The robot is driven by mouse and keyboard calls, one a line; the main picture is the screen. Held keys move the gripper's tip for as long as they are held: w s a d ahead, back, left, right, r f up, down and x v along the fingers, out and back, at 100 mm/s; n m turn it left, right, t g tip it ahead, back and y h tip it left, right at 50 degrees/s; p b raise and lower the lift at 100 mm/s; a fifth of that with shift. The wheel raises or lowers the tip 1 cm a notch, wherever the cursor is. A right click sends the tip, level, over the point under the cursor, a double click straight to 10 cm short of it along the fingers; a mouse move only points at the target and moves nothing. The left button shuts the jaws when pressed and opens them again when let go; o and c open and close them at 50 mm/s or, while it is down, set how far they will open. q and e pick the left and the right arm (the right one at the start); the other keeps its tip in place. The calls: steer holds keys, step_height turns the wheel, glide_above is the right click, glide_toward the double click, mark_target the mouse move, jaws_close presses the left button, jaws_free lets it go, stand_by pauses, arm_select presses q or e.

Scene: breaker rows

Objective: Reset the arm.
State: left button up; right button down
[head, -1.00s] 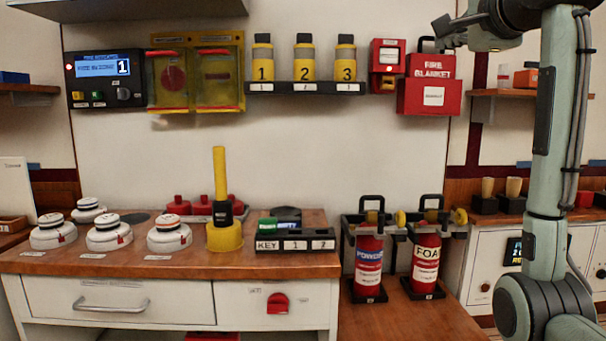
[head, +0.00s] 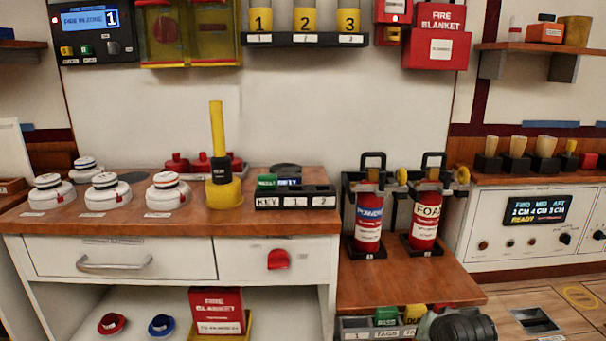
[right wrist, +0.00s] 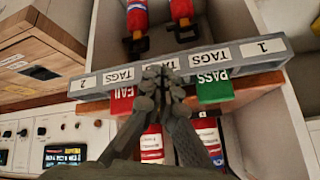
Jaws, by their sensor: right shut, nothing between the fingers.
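My right gripper (right wrist: 160,78) is shut and empty in the right wrist view. Its fingertips are in front of the middle of a grey tag rack (right wrist: 262,72), and I cannot tell whether they touch it. The right fingers are hidden in the head view. My left gripper is in neither view.
Two extinguishers (head: 369,222) (head: 425,220) stand on the low wooden shelf (head: 440,280). The wooden counter (head: 120,228) holds white detectors, a yellow-based post and a key tray (head: 295,203). A control panel (head: 536,211) is at right.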

steer(key=s+f+n+g, duration=0.2)
steer(key=s+f+n, duration=0.1)
steer(key=s+f, duration=0.8)
steer(key=s+f+n+g, duration=0.3)
steer(key=s+f, duration=0.8)
steer(key=s, duration=0.7)
steer(key=shift+d+n, duration=0.2)
steer(key=shift+n, duration=0.3)
